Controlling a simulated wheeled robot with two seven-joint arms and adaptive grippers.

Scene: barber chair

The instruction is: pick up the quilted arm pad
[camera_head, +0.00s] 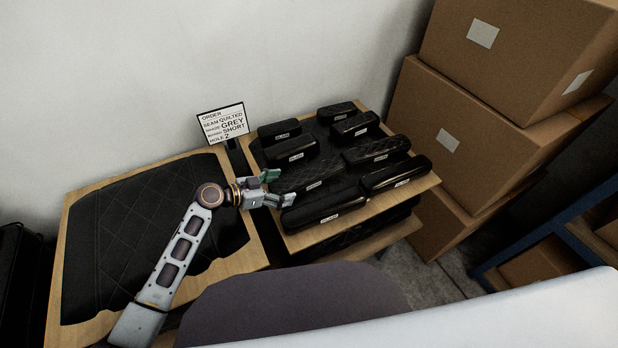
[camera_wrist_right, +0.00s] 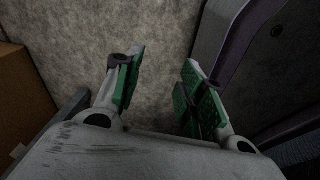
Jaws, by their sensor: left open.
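Several black arm pads with small white labels lie in two columns on a wooden-edged board. One with visible diamond quilting (camera_head: 376,150) lies in the right column; another quilted pad (camera_head: 312,175) lies in the left column, close to my left gripper. A third pad at the back (camera_head: 336,111) also looks quilted. My left gripper (camera_head: 281,188) is open and empty at the board's left edge, just above a smooth front pad (camera_head: 322,209). Label text is too small to read. My right gripper (camera_wrist_right: 164,60) is open and empty over the grey floor.
An order card (camera_head: 224,126) reads quilted, grey, short, hole 2. A wooden board with a black quilted panel (camera_head: 110,225) lies at left. A dark rounded chair part (camera_head: 290,300) is in front.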

